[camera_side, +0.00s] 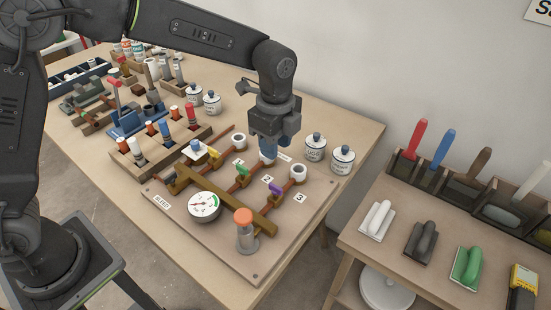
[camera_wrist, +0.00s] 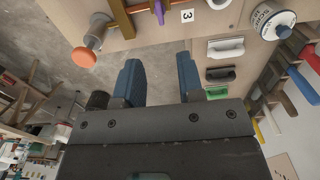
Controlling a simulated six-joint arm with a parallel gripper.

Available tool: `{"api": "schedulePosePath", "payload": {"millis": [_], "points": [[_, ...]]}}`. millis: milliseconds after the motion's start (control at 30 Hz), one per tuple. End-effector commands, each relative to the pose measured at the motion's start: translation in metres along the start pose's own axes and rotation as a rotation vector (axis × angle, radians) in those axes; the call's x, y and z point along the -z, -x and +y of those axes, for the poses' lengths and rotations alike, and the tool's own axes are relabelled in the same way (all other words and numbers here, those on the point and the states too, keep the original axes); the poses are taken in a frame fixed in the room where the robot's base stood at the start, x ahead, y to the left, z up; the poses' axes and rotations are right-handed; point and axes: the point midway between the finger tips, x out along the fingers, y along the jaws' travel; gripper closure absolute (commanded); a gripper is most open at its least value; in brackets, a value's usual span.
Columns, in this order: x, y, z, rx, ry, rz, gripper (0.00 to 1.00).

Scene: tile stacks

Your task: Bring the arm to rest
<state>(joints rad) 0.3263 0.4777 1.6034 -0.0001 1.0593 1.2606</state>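My gripper (camera_side: 267,150) points down over the far side of the wooden board (camera_side: 262,262) on the table. In the wrist view its two blue fingers (camera_wrist: 160,82) stand apart with nothing between them. In the side view the fingers hang near the white cup rims at the board's back, and I cannot tell whether they touch anything. The upper arm reaches across the top of the side view, bent down at the wrist.
The board carries a gauge (camera_side: 204,206), an orange-topped plunger (camera_side: 245,232), and coloured valve handles. Lidded jars (camera_side: 342,160) stand right of my gripper. Racks and tools fill the table's left. A side bench (camera_side: 370,245) holds trowel-like floats (camera_side: 420,243). Bare table lies behind the jars.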

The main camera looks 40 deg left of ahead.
Motion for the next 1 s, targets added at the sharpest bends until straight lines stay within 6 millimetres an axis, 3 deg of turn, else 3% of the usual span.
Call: {"api": "schedulePosePath", "payload": {"millis": [133, 500, 633, 767, 1000], "points": [[0.000, 0.010, 0.000, -0.001, 0.000, 0.000, 0.65], [-0.001, 0.013, 0.001, 0.003, 0.008, 0.001, 0.65], [-0.014, 0.031, 0.010, 0.032, 0.097, 0.011, 0.65], [-0.040, 0.065, 0.034, 0.094, 0.301, 0.039, 0.65], [-0.090, 0.110, 0.101, 0.215, 0.762, 0.126, 0.65]]}}
